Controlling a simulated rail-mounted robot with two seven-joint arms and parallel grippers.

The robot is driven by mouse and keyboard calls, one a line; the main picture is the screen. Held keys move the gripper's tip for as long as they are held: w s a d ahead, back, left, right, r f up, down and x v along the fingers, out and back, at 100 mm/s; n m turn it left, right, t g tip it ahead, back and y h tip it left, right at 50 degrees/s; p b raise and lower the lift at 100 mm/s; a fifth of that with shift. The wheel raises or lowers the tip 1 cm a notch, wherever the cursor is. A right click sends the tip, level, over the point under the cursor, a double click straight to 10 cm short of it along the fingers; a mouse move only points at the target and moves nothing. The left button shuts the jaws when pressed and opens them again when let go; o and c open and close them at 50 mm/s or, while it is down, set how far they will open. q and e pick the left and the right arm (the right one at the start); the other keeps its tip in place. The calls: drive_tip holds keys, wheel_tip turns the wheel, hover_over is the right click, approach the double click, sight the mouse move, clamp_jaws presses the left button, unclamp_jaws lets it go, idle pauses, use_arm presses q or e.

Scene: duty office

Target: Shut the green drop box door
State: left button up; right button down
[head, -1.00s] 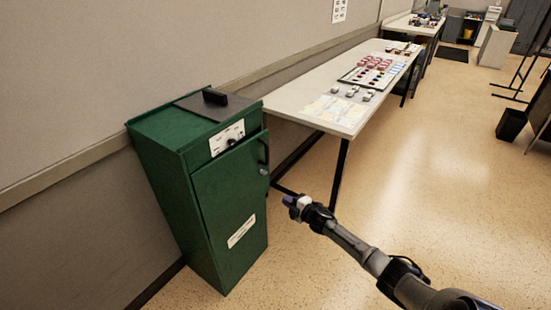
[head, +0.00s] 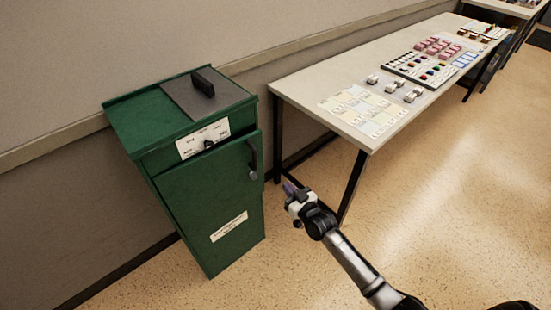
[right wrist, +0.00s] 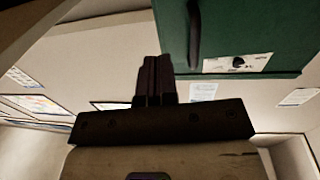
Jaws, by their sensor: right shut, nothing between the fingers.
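The green drop box (head: 140,140) stands against the wall at the left of the head view. Its green door (head: 195,195) has a white label, and a dark handle (head: 253,160) near its right edge. The door looks slightly ajar, its handle side standing a little out from the box. My right gripper (head: 289,189) is shut and empty, apart from the door, to the right of and below the handle. In the right wrist view its closed fingers (right wrist: 155,65) point up the picture, with the handle (right wrist: 194,35) beyond them to the right. My left gripper is out of view.
A long table (head: 300,95) with cards, trays and small items stands right of the box along the wall. Its near dark leg (head: 353,185) is close behind my right gripper. The speckled floor (head: 470,220) at the right is clear.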

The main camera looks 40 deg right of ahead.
sight(260, 161)
drive_tip(key=w+b, duration=0.2)
drive_tip(key=w, duration=0.2)
drive_tip(key=w+b, duration=0.2)
drive_tip(key=w, duration=0.3)
drive_tip(key=w+b, duration=0.1)
drive_tip(key=w, duration=0.3)
drive_tip(key=shift+w+d+f+b, duration=0.2)
drive_tip(key=shift+w+f+b, duration=0.05)
drive_tip(key=shift+w+b, duration=0.15)
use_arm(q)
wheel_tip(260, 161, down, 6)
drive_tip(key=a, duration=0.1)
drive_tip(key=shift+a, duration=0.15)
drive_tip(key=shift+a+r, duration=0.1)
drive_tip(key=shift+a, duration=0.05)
use_arm(e)
drive_tip(key=shift+w, duration=0.1)
